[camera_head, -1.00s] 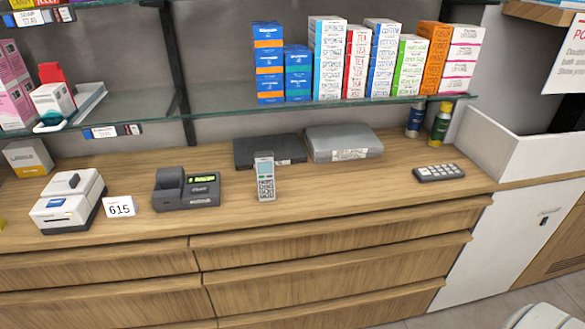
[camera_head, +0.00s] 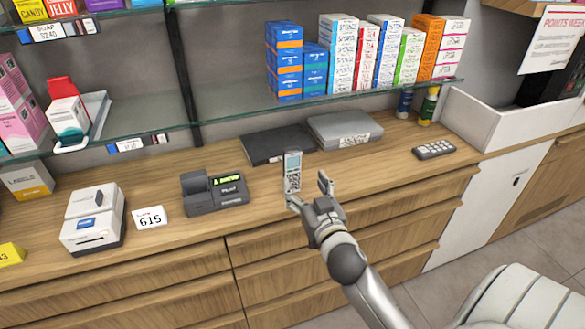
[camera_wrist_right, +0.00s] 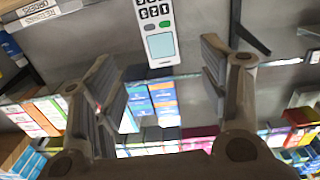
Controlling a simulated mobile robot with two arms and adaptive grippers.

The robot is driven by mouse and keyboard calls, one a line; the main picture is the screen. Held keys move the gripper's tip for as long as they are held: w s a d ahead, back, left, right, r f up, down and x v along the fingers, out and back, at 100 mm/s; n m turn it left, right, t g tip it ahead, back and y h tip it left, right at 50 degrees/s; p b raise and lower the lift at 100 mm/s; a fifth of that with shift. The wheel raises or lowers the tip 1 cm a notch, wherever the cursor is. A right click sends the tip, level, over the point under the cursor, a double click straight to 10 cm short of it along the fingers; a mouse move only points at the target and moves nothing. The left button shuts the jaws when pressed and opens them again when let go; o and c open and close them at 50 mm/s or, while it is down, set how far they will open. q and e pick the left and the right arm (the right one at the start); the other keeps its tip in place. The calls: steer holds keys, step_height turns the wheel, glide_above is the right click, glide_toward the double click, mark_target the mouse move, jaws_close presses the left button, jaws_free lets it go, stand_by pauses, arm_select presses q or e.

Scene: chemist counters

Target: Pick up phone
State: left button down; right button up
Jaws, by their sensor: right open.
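The phone (camera_head: 293,172) is a slim light-grey handset with a screen and keypad, standing upright near the middle of the wooden counter. My right gripper (camera_head: 309,190) is open just in front of the phone and a little to its right, with one finger overlapping the phone's lower end in the head view. In the right wrist view the phone (camera_wrist_right: 160,38) appears upside down at the top, between the two spread fingers (camera_wrist_right: 162,80). No grip on it shows. My left gripper is not in view.
A dark device with a lit display (camera_head: 214,192) stands left of the phone. A black flat box (camera_head: 275,146) and a grey one (camera_head: 345,129) lie behind it. A glass shelf (camera_head: 230,112) with boxes overhangs the counter's back.

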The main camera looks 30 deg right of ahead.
mark_target(293, 160)
steer(key=x, duration=0.3)
steer(key=p+x, duration=0.1)
steer(key=shift+w+r, duration=0.35)
steer(key=shift+r, duration=0.05)
steer(key=shift+w+d+f, duration=0.1)
steer(key=shift+w+d, duration=0.05)
steer(key=shift+w, duration=0.35)
steer(key=shift+w+d+r+p, duration=0.1)
steer(key=shift+w+r+p, duration=0.15)
steer(key=shift+w, duration=0.25)
steer(key=p+x, duration=0.1)
steer(key=x, duration=0.2)
steer(key=shift+w+d+f, duration=0.15)
steer(key=shift+w, duration=0.4)
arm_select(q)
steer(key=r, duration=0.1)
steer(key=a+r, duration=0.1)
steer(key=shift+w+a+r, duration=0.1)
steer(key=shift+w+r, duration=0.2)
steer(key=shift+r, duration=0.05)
arm_select(e)
steer(key=c, duration=1.2)
